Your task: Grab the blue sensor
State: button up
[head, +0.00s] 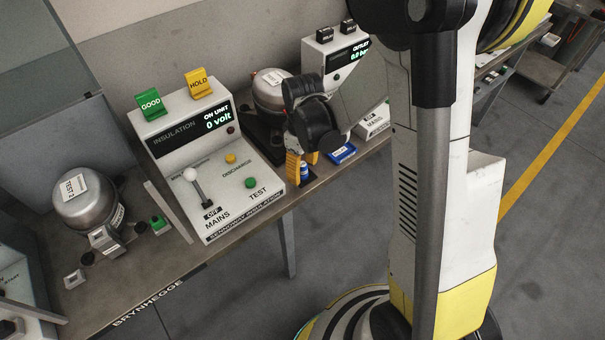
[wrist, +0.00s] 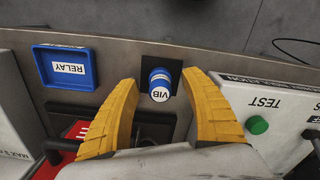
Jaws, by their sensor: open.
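The blue sensor (wrist: 160,77) is a small blue cylinder with a white band marked VIB. It stands on a dark pad near the edge of the bench. In the head view the blue sensor (head: 305,170) shows beside the yellow fingers, partly hidden by them. My gripper (wrist: 163,88) has two yellow fingers, open, one on each side of the sensor with gaps between. In the head view my gripper (head: 301,162) points down at the bench edge. I cannot tell how far the fingertips are above the bench.
A blue tray marked RELAY (wrist: 65,68) lies close by. The white insulation tester (head: 208,165) stands on the other side, with a green TEST button (wrist: 257,125). A silver compressor (head: 272,90) stands behind my gripper. Another compressor (head: 85,200) is at left.

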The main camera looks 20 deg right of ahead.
jog(key=shift+f, duration=0.35)
jog(key=shift+r, duration=0.1)
grip_shut()
